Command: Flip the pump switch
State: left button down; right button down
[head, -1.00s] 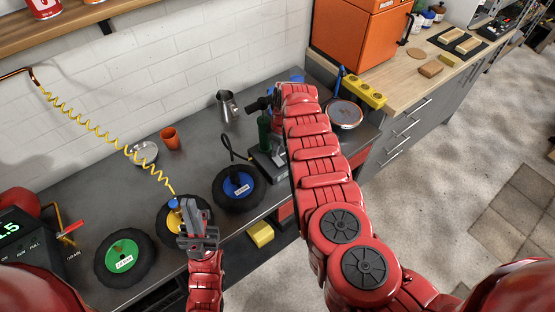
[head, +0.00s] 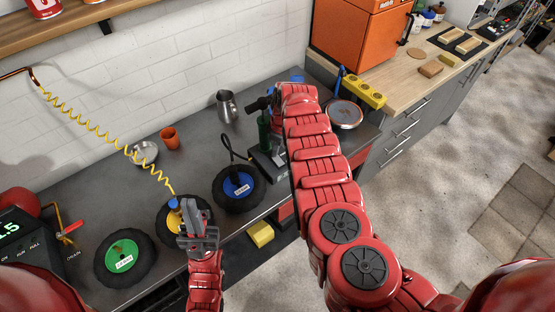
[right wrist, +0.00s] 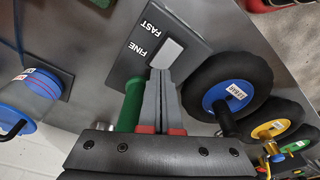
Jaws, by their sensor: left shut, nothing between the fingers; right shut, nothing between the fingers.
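The pump switch (right wrist: 168,52) is a pale rocker on a dark plate (right wrist: 190,40) marked FAST and FINE in the right wrist view. My right gripper (right wrist: 163,74) is shut and empty, with its fingertips at the switch's near edge and partly covering it. I cannot tell whether they touch it. In the head view the dark pump box (head: 266,168) shows beside my right arm, which hides the switch and the right fingertips. My left gripper (head: 196,212) is shut and empty above the yellow-hubbed wheel (head: 170,222).
A green cylinder (right wrist: 132,100) stands close beside the right fingers. A blue-hubbed wheel (head: 238,187) lies left of the pump, and a green-hubbed wheel (head: 122,258) further left. A metal jug (head: 228,107) and an orange cup (head: 169,138) stand behind. A coiled yellow hose (head: 110,140) hangs at left.

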aim_at(276, 158)
jog(key=shift+f+b, duration=0.65)
jog(key=shift+f, duration=0.25)
dwell(0.3)
notch_tip(276, 158, up, 4)
jog(key=p, duration=0.4)
jog(key=shift+r, duration=0.1)
notch_tip(276, 158, up, 3)
jog(key=p, duration=0.3)
